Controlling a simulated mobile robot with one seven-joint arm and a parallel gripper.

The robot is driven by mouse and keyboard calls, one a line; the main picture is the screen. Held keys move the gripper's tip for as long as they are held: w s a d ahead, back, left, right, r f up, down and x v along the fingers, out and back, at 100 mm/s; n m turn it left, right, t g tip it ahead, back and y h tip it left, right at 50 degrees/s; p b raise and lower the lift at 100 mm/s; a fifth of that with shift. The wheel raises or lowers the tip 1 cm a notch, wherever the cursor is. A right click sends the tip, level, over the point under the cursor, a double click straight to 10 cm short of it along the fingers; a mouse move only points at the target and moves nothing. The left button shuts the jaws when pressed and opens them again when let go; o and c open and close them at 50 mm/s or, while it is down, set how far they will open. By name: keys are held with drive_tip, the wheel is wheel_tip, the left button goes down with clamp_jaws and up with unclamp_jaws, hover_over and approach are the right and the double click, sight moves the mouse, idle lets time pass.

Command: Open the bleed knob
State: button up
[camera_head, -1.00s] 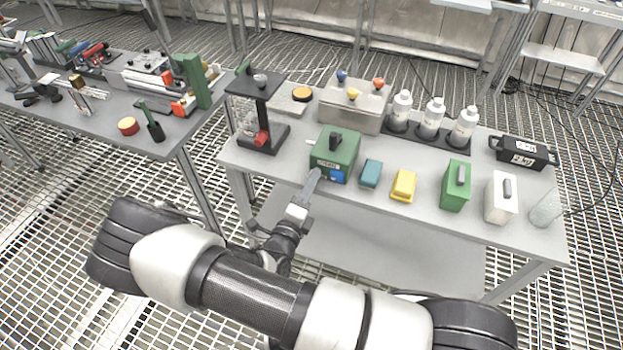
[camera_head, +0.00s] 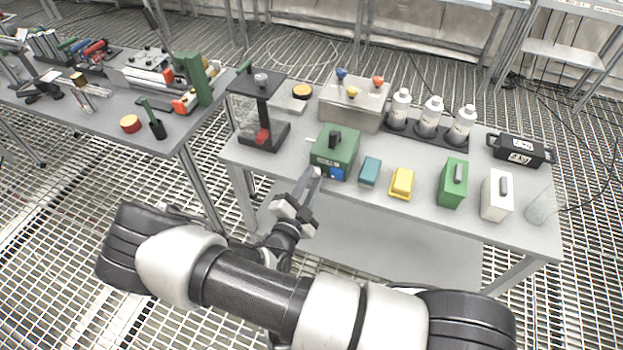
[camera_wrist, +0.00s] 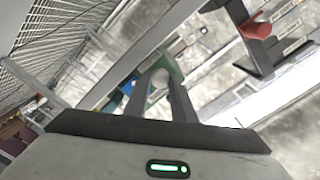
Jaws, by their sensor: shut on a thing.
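A green box (camera_head: 335,152) with a black handle on top and a blue patch on its front stands at the near left edge of the middle table. A small pale round knob (camera_head: 317,172) shows low on its front left; I take it as the bleed knob. My gripper (camera_head: 314,178) reaches up to it from below. In the wrist view, the two dark fingers of my gripper (camera_wrist: 161,72) are on either side of the pale knob (camera_wrist: 158,82), shut on it. The green box (camera_wrist: 168,62) shows behind them. How far the knob is turned cannot be told.
A black stand with a red knob (camera_head: 262,136) is left of the green box. A teal block (camera_head: 370,171) and a yellow block (camera_head: 402,182) stand to its right. The front table edge (camera_head: 440,213) is close to my arm.

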drive_tip(key=shift+n, duration=1.6)
drive_tip(key=o, duration=1.1)
drive_tip(key=shift+c, duration=0.2)
drive_tip(key=shift+s, duration=0.1)
drive_tip(key=v, duration=1.7)
drive_tip(key=shift+b, duration=0.35)
drive_tip(key=shift+s+r, duration=0.1)
